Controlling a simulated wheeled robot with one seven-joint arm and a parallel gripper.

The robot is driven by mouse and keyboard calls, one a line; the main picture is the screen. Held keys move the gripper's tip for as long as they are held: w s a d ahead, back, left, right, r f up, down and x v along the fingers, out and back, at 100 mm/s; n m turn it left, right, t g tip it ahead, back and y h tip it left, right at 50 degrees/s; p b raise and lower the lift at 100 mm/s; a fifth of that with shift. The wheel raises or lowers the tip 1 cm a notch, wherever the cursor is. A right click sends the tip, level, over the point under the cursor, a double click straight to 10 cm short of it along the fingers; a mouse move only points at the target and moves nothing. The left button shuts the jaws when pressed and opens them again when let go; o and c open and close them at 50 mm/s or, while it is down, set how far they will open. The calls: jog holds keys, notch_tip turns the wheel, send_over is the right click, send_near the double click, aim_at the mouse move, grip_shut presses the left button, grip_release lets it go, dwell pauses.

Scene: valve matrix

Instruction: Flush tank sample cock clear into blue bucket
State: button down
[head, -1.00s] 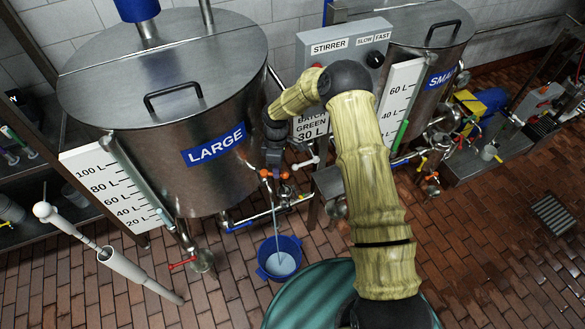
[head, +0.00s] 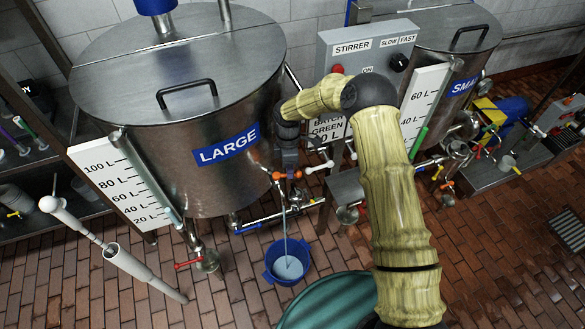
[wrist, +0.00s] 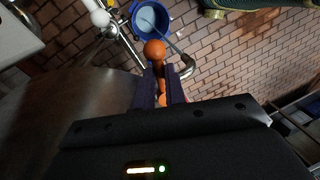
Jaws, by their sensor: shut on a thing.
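The large steel tank (head: 180,130) with its blue LARGE label stands at left centre in the head view. At its lower right side is the sample cock with an orange handle (head: 278,175); the handle also shows in the wrist view (wrist: 154,50). My gripper (head: 290,172) is at the cock, and in the wrist view its two dark fingers (wrist: 160,88) are closed around the orange handle. A pale stream runs from the cock into the blue bucket (head: 271,270) on the floor below. Pale liquid lies in the bucket, which also shows in the wrist view (wrist: 135,22).
A sight gauge board (head: 120,185) stands left of the tank. A white dipper-like tool (head: 110,250) stands in front of it. The STIRRER box (head: 370,50) and the small tank (head: 450,45) are at right. A green drum (head: 325,303) is near below my arm.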

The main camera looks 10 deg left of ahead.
jog(key=shift+w+r, duration=0.1)
jog(key=c, duration=1.5)
grip_release()
jog(key=shift+o, duration=0.2)
notch_tip(320, 180, up, 10)
jog(key=b, duration=0.2)
